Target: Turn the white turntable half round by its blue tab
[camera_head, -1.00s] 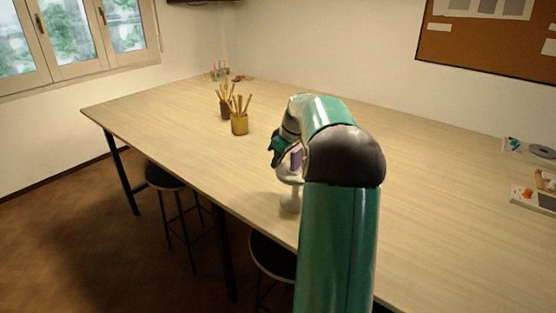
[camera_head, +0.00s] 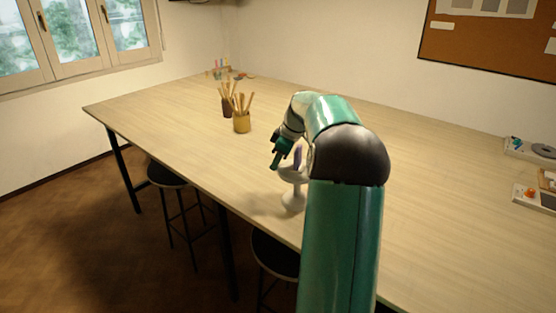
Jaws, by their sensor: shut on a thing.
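The white turntable (camera_head: 293,199) stands upright on its stem near the table's front edge, partly hidden by my arm. A purple thing (camera_head: 297,157) stands on top of it, seen nearly edge-on. My gripper (camera_head: 276,165) is at the left side of the turntable's top, fingers pointing down, and is shut on the blue tab. The tab itself is too small and covered to make out. The right part of the turntable top is behind my arm.
A yellow pot of tools (camera_head: 241,123) and a dark pot of tools (camera_head: 227,110) stand farther back left on the table (camera_head: 180,120). Trays (camera_head: 530,150) lie at the right edge. Stools (camera_head: 168,175) stand below the front edge. The table left of the turntable is clear.

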